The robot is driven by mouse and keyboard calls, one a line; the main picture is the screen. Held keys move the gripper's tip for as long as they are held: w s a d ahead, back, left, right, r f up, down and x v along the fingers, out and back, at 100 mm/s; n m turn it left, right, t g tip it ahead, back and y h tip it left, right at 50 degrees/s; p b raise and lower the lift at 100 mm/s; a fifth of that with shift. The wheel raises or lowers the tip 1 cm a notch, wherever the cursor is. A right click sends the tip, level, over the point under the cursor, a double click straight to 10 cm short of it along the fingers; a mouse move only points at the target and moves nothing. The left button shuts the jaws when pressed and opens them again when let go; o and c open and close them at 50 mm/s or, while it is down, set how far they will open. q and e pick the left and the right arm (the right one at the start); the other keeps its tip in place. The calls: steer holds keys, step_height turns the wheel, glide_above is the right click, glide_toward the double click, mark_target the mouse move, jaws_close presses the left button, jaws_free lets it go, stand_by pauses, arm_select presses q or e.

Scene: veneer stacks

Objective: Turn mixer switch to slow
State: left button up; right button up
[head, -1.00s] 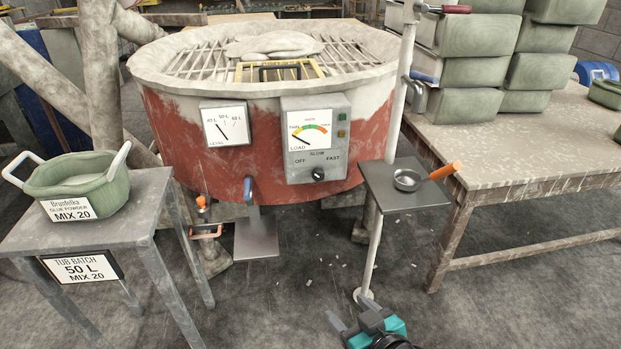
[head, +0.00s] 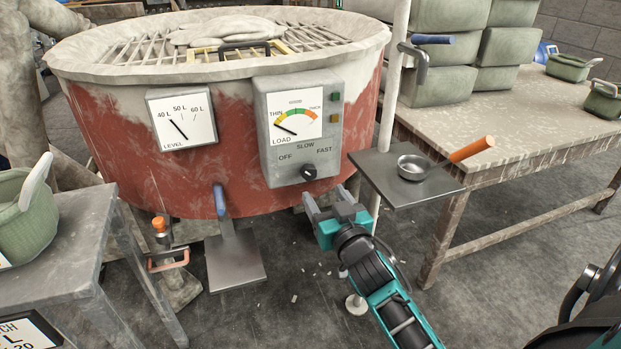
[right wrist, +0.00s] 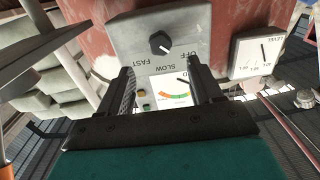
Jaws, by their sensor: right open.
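The mixer switch is a black round knob (head: 308,172) low on the grey control box (head: 265,140), with OFF, SLOW and FAST labels above it. In the right wrist view the knob (right wrist: 160,43) appears upside down, and its light mark seems to lean to the OFF side. The box is fixed to the front of the red and white mixer drum (head: 130,150). My right gripper (head: 328,198) is open and empty, just below and right of the knob and apart from it. Its two fingers frame the box in the right wrist view (right wrist: 161,78). My left gripper is out of view.
A level gauge (head: 182,118) is left of the box. A stone-topped table (head: 510,130) is at right.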

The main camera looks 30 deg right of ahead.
mark_target(311, 175)
steer(key=b+x, duration=0.1)
steer(key=x, duration=0.7)
steer(key=shift+w, duration=0.2)
steer(key=shift+c, duration=0.3)
steer(key=c, duration=1)
